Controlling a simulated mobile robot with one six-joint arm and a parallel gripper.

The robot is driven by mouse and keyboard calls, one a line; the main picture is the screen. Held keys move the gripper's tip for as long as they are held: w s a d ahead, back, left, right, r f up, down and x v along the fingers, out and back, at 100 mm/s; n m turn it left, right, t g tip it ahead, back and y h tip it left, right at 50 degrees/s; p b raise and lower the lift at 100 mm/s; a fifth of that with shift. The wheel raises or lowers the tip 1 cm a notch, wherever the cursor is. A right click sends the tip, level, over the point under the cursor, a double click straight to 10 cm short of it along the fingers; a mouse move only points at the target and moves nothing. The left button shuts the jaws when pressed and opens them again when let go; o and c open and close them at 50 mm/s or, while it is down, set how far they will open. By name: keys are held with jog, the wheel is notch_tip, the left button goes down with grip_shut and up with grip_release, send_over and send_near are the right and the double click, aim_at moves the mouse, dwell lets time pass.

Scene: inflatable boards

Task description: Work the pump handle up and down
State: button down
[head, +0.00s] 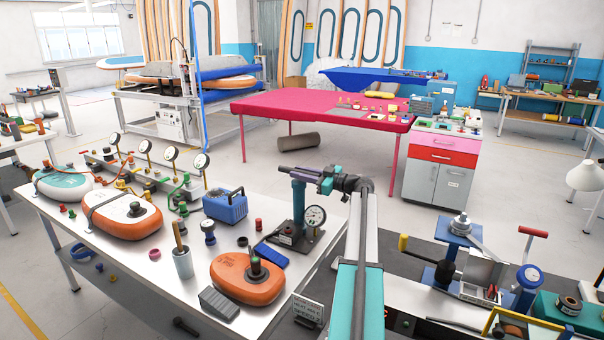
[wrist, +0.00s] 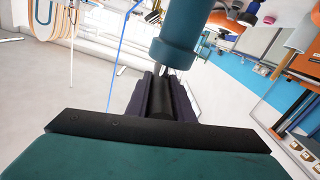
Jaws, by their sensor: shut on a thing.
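The pump (head: 298,207) stands upright on a dark base at the right end of the white bench, with a round gauge (head: 316,216) beside its teal barrel. Its black handle (head: 286,172) lies crosswise just above the barrel. My gripper (head: 306,173), with dark purple fingers, is shut on the handle, reaching in from the right. In the wrist view the handle (wrist: 161,98) sits between the fingers, and the teal barrel (wrist: 177,45) is close to it. A short piece of thin metal rod shows between them. The fingers hide part of the handle.
On the white bench (head: 130,262) are orange boards (head: 124,217), a blue box (head: 225,206), a cup with a brush (head: 183,262) and a row of gauges. A dark bench with tools (head: 470,262) is at right. A pink table (head: 320,108) stands behind.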

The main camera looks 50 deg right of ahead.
notch_tip(320, 180, up, 15)
jog(key=b, duration=0.5)
jog(key=shift+f+b, duration=0.15)
jog(key=shift+b, duration=0.15)
jog(key=c, duration=1.8)
grip_release()
jog(key=shift+d, duration=0.1)
jog(key=shift+c, duration=0.2)
jog(key=shift+o, duration=1.4)
jog(key=shift+f, duration=0.1)
